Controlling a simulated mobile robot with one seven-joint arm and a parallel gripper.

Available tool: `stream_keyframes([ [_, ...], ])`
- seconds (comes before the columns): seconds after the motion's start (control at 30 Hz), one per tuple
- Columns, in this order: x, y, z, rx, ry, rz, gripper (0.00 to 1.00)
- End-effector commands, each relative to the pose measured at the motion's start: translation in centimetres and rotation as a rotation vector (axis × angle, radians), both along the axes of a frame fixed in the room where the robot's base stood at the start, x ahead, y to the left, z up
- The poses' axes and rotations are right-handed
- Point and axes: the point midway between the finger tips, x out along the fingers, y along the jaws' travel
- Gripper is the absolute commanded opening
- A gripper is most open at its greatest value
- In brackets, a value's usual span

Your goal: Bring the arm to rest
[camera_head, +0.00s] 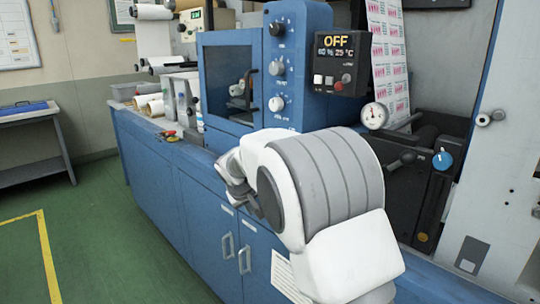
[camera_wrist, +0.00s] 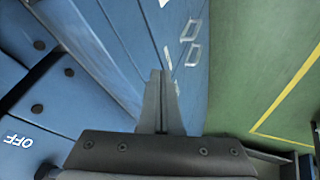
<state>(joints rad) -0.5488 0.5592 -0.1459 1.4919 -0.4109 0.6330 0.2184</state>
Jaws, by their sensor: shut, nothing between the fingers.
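My arm is folded in front of the blue machine in the head view, with its white and grey links covering part of the cabinet front. My gripper shows in the wrist view (camera_wrist: 159,75) as two dark fingers lying together, with nothing between them. It points along the blue cabinet doors (camera_wrist: 187,85) and touches nothing that I can see.
The blue machine (camera_head: 170,205) has knobs (camera_head: 277,68) and a dark display (camera_head: 337,62) reading OFF. A grey side table (camera_head: 30,118) stands at the far left. The green floor (camera_head: 110,245) at left is clear.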

Motion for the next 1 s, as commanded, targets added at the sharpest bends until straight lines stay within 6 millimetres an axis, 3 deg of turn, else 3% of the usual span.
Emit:
stream_keyframes([
  [0.03, -1.0, -1.9, 1.8, 0.020, 0.004, -0.028, 0.00],
  [0.2, -5.3, -7.1, 5.8, 0.077, 0.028, -0.107, 0.00],
  [0.5, -14.8, -14.6, 10.6, 0.176, 0.057, -0.223, 0.00],
  [0.73, -23.1, -18.4, 11.9, 0.239, 0.068, -0.295, 0.00],
  [1.0, -32.2, -20.8, 10.9, 0.301, 0.070, -0.366, 0.00],
])
